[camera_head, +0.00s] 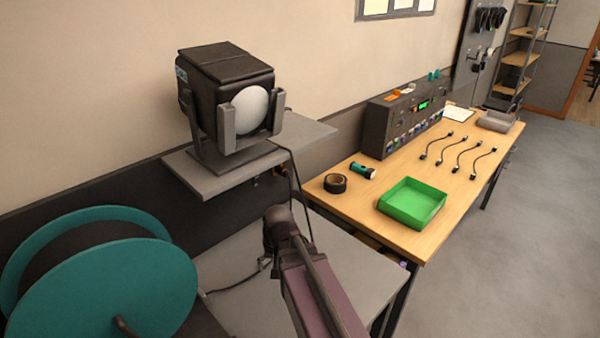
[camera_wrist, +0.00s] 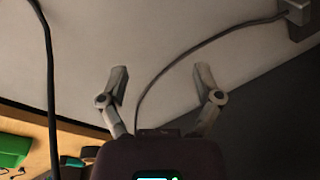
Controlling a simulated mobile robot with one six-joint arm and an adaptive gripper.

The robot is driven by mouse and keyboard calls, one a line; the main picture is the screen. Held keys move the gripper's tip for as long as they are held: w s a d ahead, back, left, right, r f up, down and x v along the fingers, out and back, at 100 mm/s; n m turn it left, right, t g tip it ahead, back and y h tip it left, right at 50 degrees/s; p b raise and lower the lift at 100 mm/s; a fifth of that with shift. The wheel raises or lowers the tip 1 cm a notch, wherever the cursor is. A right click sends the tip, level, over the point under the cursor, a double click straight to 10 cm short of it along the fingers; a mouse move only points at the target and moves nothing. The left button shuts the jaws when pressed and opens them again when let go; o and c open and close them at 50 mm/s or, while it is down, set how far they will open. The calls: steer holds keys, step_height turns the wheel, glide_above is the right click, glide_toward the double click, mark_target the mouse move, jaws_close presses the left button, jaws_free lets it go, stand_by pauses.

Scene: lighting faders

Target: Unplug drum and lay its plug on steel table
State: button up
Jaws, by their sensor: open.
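The teal cable drum (camera_head: 110,290) stands at the lower left of the head view. The grey steel table (camera_head: 228,250) lies to its right, below the lamp shelf. A dark cable (camera_head: 235,284) runs over the table from beside the drum to a small dark shape by my arm; I cannot tell whether that is the plug or part of my gripper. In the wrist view my gripper (camera_wrist: 160,85) is open, with nothing seen between its fingertips. The cable (camera_wrist: 190,54) passes between the fingers, from the gripper's base to a grey box (camera_wrist: 297,12). No plug can be made out clearly.
A stage lamp (camera_head: 226,100) stands on a grey shelf (camera_head: 205,185), its black cable (camera_head: 298,195) hanging beside my arm. The wooden bench (camera_head: 350,212) on the right holds a green tray (camera_head: 411,203), tape roll (camera_head: 335,183), flashlight (camera_head: 362,170), fader console (camera_head: 405,115) and several short cables.

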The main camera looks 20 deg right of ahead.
steer(key=w+d+r+m+t+y, duration=0.2)
steer(key=w+d+m+t, duration=0.1)
steer(key=w+m, duration=0.55)
steer(key=m+t+y, duration=0.2)
steer(key=m+t, duration=0.6)
steer(key=m, duration=1.2)
glide_toward(287, 172)
steer(key=shift+p+x, duration=0.45)
steer(key=shift+x, duration=0.45)
steer(key=shift+w+a+r, duration=0.1)
steer(key=shift+w, duration=0.05)
steer(key=shift+b+x, duration=2.05)
steer(key=shift+x, duration=2.35)
jaws_close()
